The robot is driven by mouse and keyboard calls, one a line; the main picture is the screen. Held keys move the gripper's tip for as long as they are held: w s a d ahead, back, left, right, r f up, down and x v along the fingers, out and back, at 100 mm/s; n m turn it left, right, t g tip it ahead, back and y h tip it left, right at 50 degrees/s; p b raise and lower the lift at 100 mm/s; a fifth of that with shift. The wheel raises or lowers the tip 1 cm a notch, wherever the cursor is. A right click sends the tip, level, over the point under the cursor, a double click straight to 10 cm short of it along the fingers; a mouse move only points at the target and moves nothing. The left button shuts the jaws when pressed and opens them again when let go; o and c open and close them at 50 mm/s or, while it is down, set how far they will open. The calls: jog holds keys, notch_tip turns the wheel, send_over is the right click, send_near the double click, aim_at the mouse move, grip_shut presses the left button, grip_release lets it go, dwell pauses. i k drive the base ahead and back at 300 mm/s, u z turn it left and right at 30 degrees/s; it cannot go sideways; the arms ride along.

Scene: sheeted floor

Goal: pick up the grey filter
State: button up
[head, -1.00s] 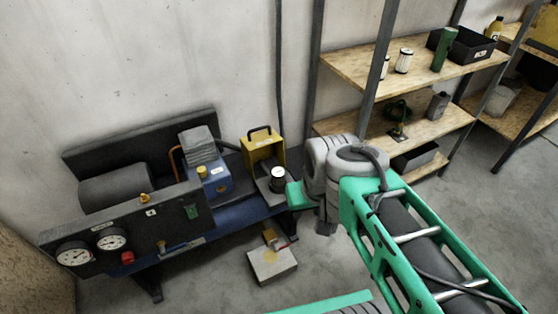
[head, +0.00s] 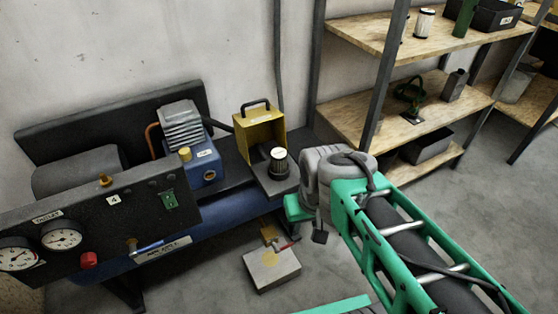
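A short cylindrical filter (head: 279,163) with a pale top and dark body stands on a dark block beside the yellow box on the bench. A paler filter (head: 424,23) with a dark cap stands on the top shelf. I cannot tell which of them is the grey filter. My arm reaches in from the lower right, with its grey joint just right of the bench filter and apart from it in the picture. A small dark part (head: 320,237) below that joint may be my gripper; its fingers cannot be made out.
The yellow box (head: 262,130) with a black handle and the blue-and-grey compressor (head: 190,145) crowd the bench. A gauge panel (head: 100,225) fronts it. A pale box (head: 271,269) lies on the floor. A shelf post (head: 388,80) rises behind my arm. Floor at right is clear.

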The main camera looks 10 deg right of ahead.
aim_at(278, 155)
jog(key=z, duration=0.55)
jog(key=k, duration=0.65)
jog(key=z, duration=1.15)
jog(key=i, duration=0.85)
jog(key=z, duration=0.35)
jog(key=i, duration=0.9)
jog(key=u, duration=0.85)
jog(key=i, duration=0.7)
jog(key=u, duration=1.05)
jog(key=i, duration=0.2)
jog(key=u, duration=0.15)
